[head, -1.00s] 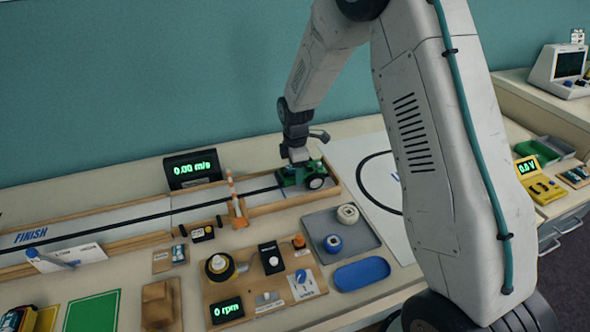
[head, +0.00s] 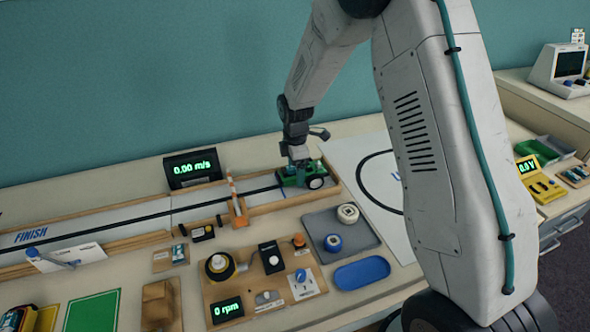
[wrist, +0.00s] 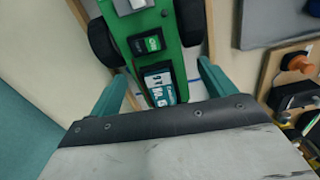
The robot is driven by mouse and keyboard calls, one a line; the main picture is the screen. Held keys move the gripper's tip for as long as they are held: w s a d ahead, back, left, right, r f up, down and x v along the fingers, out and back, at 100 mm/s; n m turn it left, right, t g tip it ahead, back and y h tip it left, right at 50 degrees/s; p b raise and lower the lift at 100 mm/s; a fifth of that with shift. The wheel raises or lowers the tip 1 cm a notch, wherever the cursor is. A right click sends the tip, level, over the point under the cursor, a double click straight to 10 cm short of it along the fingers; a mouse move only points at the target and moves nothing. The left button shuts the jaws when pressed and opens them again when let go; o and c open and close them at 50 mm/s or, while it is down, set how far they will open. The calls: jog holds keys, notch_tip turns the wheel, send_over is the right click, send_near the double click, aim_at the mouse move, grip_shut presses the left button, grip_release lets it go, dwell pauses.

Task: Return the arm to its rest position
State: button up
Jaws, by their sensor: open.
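My gripper (head: 299,160) is at the right end of the wooden-sided track, low over a green toy car (head: 316,181) with black wheels. In the wrist view my gripper (wrist: 160,90) has its two teal fingers apart, one to each side of the car's near end. The green car (wrist: 183,22) stands on the track and carries a battery pack and a small lit module. I cannot tell whether a finger touches the car.
An orange-and-white striped gate post (head: 235,198) stands left of the car. A speed display (head: 192,170) reads 0.00 m/s behind the track. A grey tray (head: 357,225) with spools and a wooden control board (head: 243,289) lie in front. Free air is above.

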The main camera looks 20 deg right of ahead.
notch_tip(320, 180, up, 7)
jog(key=shift+r, duration=0.1)
jog(key=shift+s+m, duration=0.25)
jog(key=shift+m, duration=0.45)
jog(key=s+d+r+m, duration=0.1)
jog(key=s+r+m, duration=0.4)
jog(key=s, duration=0.7)
jog(key=s+r+m+t, duration=0.1)
jog(key=s+r+m, duration=0.4)
jog(key=s, duration=0.8)
jog(key=s+d+r+m, duration=0.1)
jog(key=s+r+m, duration=0.4)
jog(key=s+r, duration=0.5)
jog(key=s, duration=0.2)
jog(key=shift+s+d+m, duration=0.3)
jog(key=shift+d+m, duration=0.05)
jog(key=shift+m, duration=0.05)
